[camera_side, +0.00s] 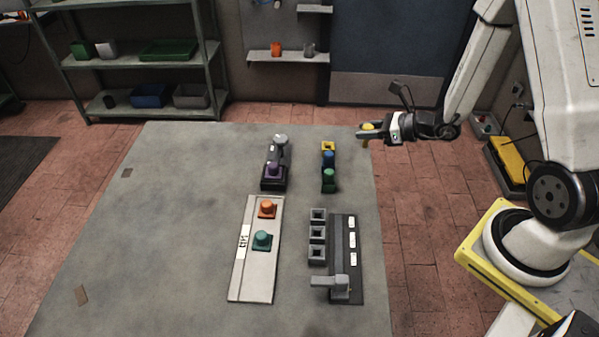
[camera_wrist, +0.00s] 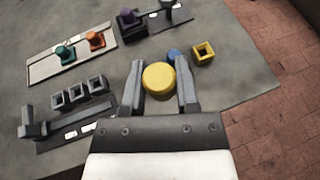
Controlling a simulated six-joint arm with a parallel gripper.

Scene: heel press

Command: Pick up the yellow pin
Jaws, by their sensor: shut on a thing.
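The yellow pin (camera_side: 368,128) is held between the fingers of my gripper (camera_side: 364,132), raised above the right edge of the grey table. In the wrist view the round top of the yellow pin (camera_wrist: 159,79) sits between the two dark fingers of my gripper (camera_wrist: 160,82), which are shut on it. An empty yellow square socket (camera_side: 328,146) stands at the back of a short row on the table, and it also shows in the wrist view (camera_wrist: 203,53). The lower part of the pin is mostly hidden in the wrist view.
Blue (camera_side: 328,159) and green (camera_side: 329,177) pins stand in front of the yellow socket. A purple pin (camera_side: 273,170) is in a dark press. Orange (camera_side: 267,208) and teal (camera_side: 262,239) pins stand on a pale board (camera_side: 255,285). Grey empty sockets (camera_side: 317,233) adjoin a dark rail. The table's left side is clear.

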